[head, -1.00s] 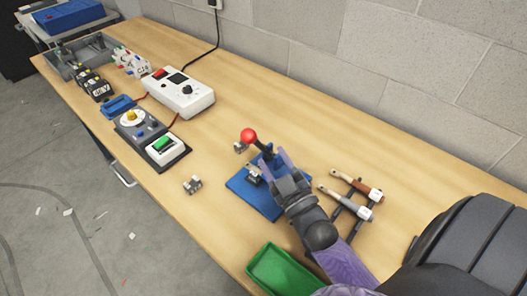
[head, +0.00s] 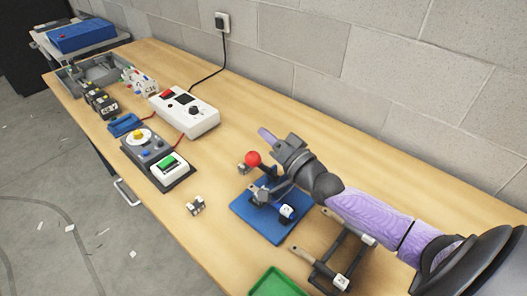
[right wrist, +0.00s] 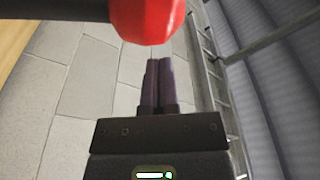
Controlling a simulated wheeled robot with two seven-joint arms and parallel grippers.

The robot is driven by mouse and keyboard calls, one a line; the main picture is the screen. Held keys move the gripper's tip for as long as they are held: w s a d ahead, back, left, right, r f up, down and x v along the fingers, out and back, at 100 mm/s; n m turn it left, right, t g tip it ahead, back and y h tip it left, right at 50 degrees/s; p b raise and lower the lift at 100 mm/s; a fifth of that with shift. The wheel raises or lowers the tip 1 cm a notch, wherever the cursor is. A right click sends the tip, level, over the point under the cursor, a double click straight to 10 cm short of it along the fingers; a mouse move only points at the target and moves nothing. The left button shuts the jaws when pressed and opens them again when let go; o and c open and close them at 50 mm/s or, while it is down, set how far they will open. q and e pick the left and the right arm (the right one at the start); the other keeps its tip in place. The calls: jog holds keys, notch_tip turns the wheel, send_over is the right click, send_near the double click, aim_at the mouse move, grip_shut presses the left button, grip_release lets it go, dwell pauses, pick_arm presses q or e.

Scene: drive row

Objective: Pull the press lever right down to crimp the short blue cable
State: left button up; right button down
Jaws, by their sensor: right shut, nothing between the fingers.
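The press has a blue base (head: 240,207) and a dark lever ending in a red ball knob (head: 253,158). The knob is raised above the base. My right gripper (head: 265,136) is shut and empty, just behind and above the knob, with its purple fingers pointing to the upper left. In the right wrist view the red knob (right wrist: 147,20) fills the top, beside the shut fingers (right wrist: 158,75) and not between them. A small white piece (head: 287,212) sits on the press. I cannot make out the blue cable. My left gripper is not in view.
A rack with handled tools (head: 340,282) stands right of the press, partly under my arm. A green tray (head: 278,285) is at the front edge. A small metal part (head: 195,205) lies left of the press. A white box (head: 190,112) stands further back; the wall borders the bench.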

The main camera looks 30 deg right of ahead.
aim_at(257, 161)
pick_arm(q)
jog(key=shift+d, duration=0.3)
pick_arm(e)
jog(key=shift+s+a+f, duration=0.35)
jog(key=shift+a+f, duration=0.15)
jog(key=shift+f, duration=0.05)
jog(key=shift+s+a+f, duration=0.35)
jog(key=shift+a+f, duration=0.15)
jog(key=shift+f, duration=0.05)
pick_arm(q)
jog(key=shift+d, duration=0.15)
pick_arm(e)
jog(key=shift+s+a+f+n, duration=0.1)
jog(key=shift+a+f+n, duration=0.05)
jog(key=shift+a+n, duration=0.2)
jog(key=shift+s+a+f+n, duration=0.2)
jog(key=shift+a+f+n, duration=0.2)
jog(key=shift+a+n, duration=0.25)
pick_arm(q)
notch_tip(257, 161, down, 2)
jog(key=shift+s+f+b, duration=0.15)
jog(key=shift+b, duration=1)
pick_arm(e)
jog(key=s+a+f+n+y, duration=0.1)
jog(key=a+f+n+y, duration=0.1)
jog(key=a+f+n, duration=0.4)
jog(key=shift+s+n, duration=0.35)
jog(key=shift+n, duration=0.15)
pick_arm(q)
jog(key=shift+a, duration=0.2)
